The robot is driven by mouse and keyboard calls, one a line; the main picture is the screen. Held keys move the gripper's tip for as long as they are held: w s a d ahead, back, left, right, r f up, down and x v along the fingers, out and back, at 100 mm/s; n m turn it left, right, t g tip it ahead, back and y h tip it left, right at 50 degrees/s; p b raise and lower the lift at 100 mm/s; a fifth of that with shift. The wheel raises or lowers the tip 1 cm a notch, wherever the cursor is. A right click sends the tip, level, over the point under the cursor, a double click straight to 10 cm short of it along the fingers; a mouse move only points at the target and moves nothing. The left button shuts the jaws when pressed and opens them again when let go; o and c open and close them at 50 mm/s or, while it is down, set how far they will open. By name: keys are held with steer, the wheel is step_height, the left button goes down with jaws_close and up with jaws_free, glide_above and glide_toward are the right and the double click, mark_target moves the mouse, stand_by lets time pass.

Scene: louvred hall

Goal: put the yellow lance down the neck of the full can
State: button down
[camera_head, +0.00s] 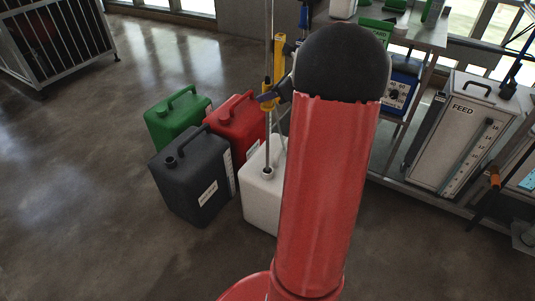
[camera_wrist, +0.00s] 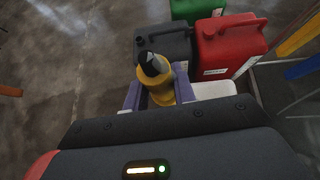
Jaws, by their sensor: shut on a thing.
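My gripper (camera_head: 270,97) is shut on the yellow lance (camera_head: 267,88), which stands roughly upright with a thin grey tube above and below. In the wrist view the purple fingers of my gripper (camera_wrist: 158,92) sit either side of the lance's yellow body (camera_wrist: 161,93), with its dark and silver top towards the camera. In the head view the lower tube reaches the dark neck of the white can (camera_head: 258,195); I cannot tell how far inside it is. My red arm hides the can's right side. The white can also shows partly in the wrist view (camera_wrist: 211,90). No fill level is readable.
A dark grey can (camera_head: 192,180), a red can (camera_head: 238,124) and a green can (camera_head: 176,119) stand close by on the left. A bench (camera_head: 425,35) and a FEED cabinet (camera_head: 462,130) are at right.

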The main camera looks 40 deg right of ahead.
step_height(320, 180, up, 18)
steer(key=shift+f, duration=0.15)
stand_by(0.7)
